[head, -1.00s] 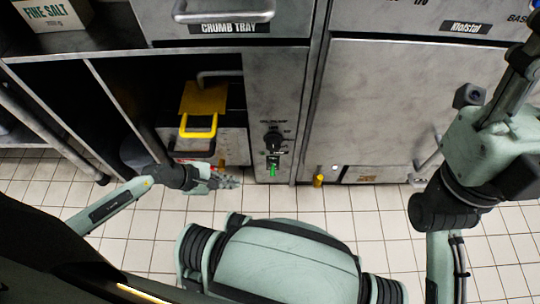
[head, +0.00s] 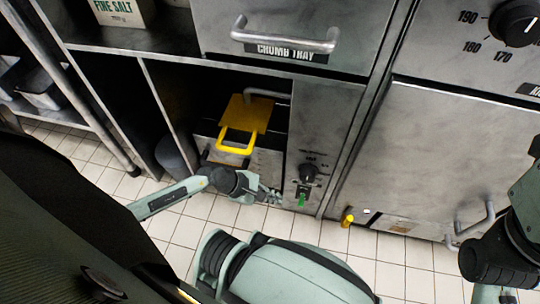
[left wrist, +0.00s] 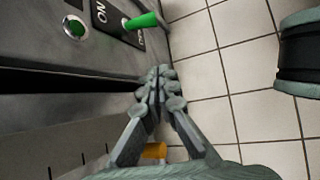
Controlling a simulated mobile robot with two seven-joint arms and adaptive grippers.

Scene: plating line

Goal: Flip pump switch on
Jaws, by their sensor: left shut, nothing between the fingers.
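The pump switch (head: 302,196) is a small green lever low on the narrow grey panel, below a black knob (head: 308,173). In the left wrist view the green lever (left wrist: 141,20) sticks out from a dark plate marked ON, with a round green light or button (left wrist: 75,26) beside it. My left gripper (head: 274,197) is shut and empty, just left of the switch in the head view and apart from it. In the left wrist view its fingertips (left wrist: 157,76) are together below the lever. My right arm shows at the right edge; its fingers are out of view.
A yellow handle (head: 236,142) sticks out of the open bay left of the panel. The crumb tray drawer handle (head: 285,36) is above. A yellow cap (head: 347,218) stands low right of the panel.

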